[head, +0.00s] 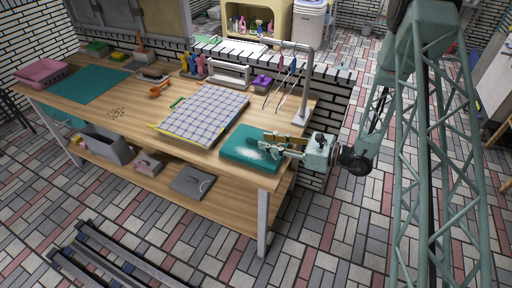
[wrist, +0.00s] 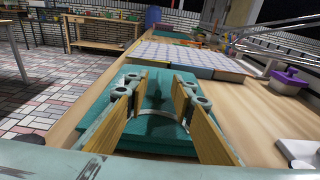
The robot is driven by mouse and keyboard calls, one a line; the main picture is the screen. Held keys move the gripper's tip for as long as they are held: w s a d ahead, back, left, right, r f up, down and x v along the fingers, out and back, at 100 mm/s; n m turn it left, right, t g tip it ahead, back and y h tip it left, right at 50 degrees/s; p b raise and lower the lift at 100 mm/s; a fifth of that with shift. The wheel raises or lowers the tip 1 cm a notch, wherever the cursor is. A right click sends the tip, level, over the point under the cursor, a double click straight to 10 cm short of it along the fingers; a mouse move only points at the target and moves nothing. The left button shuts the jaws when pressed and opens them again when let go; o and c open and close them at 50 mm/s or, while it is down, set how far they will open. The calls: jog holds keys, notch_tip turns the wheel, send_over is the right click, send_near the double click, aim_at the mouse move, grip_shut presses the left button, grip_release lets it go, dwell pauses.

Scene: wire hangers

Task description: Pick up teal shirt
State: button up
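The teal shirt (head: 236,147) lies folded flat on the wooden table near its right front corner, with a pale patch on its top. My gripper (head: 270,142) reaches in from the right, over the shirt's right part. In the wrist view the shirt (wrist: 157,101) shows between and beyond my gripper's two yellow-padded fingers (wrist: 158,90). The fingers are spread wide apart, with nothing gripped. A pale curved band on the shirt shows between them. I cannot tell whether the fingertips touch the cloth. The fingers hide part of the shirt.
A checked folded cloth (head: 204,114) lies left of the shirt on the table (head: 130,105). A purple container (head: 262,82) and a metal stand (head: 304,95) with hangers (head: 285,88) are behind. A grey bin (head: 105,145) sits on the lower shelf.

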aim_at(256, 139)
dwell(0.3)
jog(key=shift+b+x, duration=0.55)
jog(key=shift+x, duration=2)
grip_shut()
